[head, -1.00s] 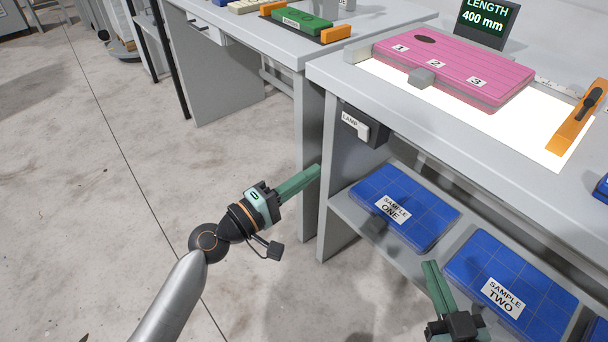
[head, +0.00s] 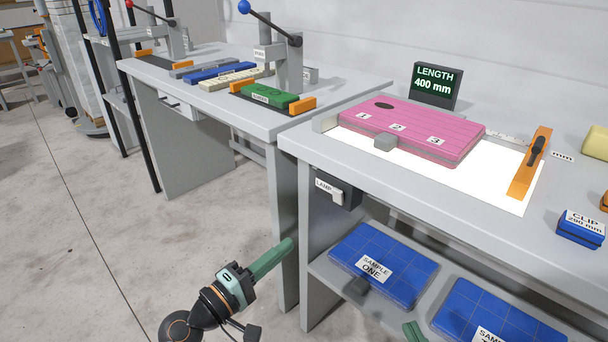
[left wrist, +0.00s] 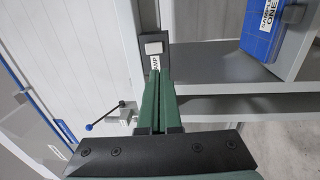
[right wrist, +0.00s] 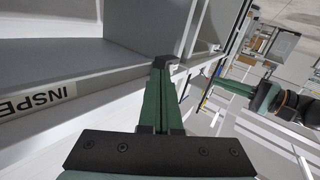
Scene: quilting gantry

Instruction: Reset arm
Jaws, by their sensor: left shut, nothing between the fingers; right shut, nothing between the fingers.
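My left gripper (head: 287,246) is shut and empty in front of the legs of the near bench, below the lamp switch (head: 330,191). In the left wrist view its green fingers (left wrist: 160,78) lie together, and the lamp switch (left wrist: 153,48) shows just past their tips; I cannot tell whether they touch. My right gripper (head: 411,331) shows only its green fingertips at the bottom edge of the head view, in front of the lower shelf. In the right wrist view its fingers (right wrist: 160,70) are together with nothing between them.
The near bench top (head: 310,150) holds a pink block (head: 410,130) on a lit panel, an orange bar (head: 528,165) and a length display (head: 436,84). Blue samples (head: 380,262) lie on the shelf below. The floor at left (head: 60,270) is clear.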

